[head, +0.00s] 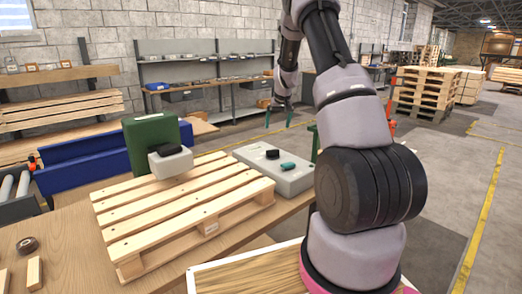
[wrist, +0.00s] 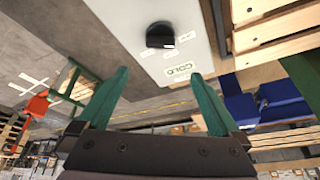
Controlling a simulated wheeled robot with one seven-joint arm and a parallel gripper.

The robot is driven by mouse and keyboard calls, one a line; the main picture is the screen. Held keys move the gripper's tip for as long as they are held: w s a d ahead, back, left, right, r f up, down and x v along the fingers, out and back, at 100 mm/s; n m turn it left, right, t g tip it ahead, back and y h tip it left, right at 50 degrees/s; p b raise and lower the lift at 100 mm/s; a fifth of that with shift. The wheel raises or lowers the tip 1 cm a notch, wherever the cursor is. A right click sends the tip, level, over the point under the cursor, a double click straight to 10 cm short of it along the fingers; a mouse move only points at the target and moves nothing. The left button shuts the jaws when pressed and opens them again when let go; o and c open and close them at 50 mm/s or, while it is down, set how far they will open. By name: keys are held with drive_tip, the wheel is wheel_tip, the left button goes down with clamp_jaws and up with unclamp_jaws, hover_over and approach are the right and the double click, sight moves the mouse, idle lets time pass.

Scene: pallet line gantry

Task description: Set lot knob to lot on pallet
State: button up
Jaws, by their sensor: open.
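The black knob (head: 272,154) sits on a light grey panel (head: 300,181) right of the pallet. In the wrist view the knob (wrist: 160,35) shows at top centre, with several small labels on its near side, too small to read. A larger label with green lettering (wrist: 181,71) is on the panel's near part. The wooden pallet (head: 185,205) has a small pale tag (head: 211,228) on its side, unreadable here. My gripper (head: 278,122) hangs above and behind the panel. In the wrist view my gripper (wrist: 162,85) is open and empty, its green fingers apart from the knob.
A green box (head: 150,140) with a grey, black-topped block (head: 171,163) stands at the pallet's back left. A dark ring (head: 27,245) lies on the bench.

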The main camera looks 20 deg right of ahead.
sight(272, 150)
drive_tip(key=x, duration=1.5)
drive_tip(key=shift+f, duration=0.35)
drive_tip(key=shift+a, duration=0.1)
drive_tip(key=c, duration=1.1)
drive_tip(key=shift+c, duration=0.2)
drive_tip(key=m+h, duration=0.1)
drive_tip(key=m, duration=0.1)
drive_tip(key=m+h, duration=0.1)
drive_tip(key=m, duration=0.1)
drive_tip(key=shift+w+a+m+g, duration=0.1)
drive_tip(key=shift+a+m+g, duration=0.1)
drive_tip(key=shift+m+g, duration=0.15)
drive_tip(key=m+g, duration=0.1)
drive_tip(key=m, duration=0.2)
drive_tip(key=m+g+h, duration=0.1)
drive_tip(key=m, duration=0.2)
drive_tip(key=shift+w+m, duration=0.1)
drive_tip(key=shift+m, duration=0.15)
drive_tip(key=shift+h, duration=0.3)
